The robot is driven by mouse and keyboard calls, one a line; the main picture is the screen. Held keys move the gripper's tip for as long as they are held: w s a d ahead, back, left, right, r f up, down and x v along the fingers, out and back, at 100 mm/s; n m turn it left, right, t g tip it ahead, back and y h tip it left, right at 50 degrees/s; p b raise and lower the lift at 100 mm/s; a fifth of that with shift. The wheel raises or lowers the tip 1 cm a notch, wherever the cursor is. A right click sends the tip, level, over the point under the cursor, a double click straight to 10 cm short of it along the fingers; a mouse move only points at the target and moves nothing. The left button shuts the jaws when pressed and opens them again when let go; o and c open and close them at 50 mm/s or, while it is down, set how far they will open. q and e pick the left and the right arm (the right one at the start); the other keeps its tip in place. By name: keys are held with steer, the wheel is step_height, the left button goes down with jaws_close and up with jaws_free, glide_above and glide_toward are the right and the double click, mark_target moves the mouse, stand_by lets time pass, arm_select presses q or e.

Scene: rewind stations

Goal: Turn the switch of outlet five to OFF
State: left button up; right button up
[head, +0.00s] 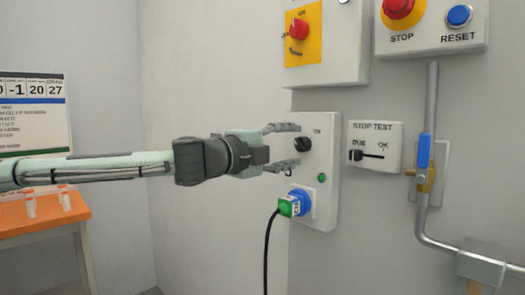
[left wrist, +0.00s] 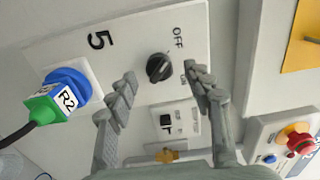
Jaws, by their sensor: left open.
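The outlet five panel (head: 325,200) is a white box on the wall. The left wrist view shows its big "5" and the OFF label on the panel (left wrist: 135,35). Its black round switch knob (head: 303,144) also shows in the left wrist view (left wrist: 159,67). I cannot tell for sure which label the knob points at. My left gripper (head: 288,147) is open in front of the knob, one finger above and one below it in the head view. In the left wrist view the fingertips (left wrist: 160,78) stand either side of the knob, with no clear contact. My right gripper is not in view.
A green plug (head: 288,206) with a black cable sits in the blue socket (head: 299,200) below the knob. A stop test box (head: 375,147) is to the right, beside a pipe with a blue-handled valve (head: 424,155). A red-knob box (head: 325,50) is above.

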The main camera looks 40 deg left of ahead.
arm_select(q)
steer(key=s, duration=1)
steer(key=shift+a, duration=0.45)
steer(key=shift+f, duration=0.1)
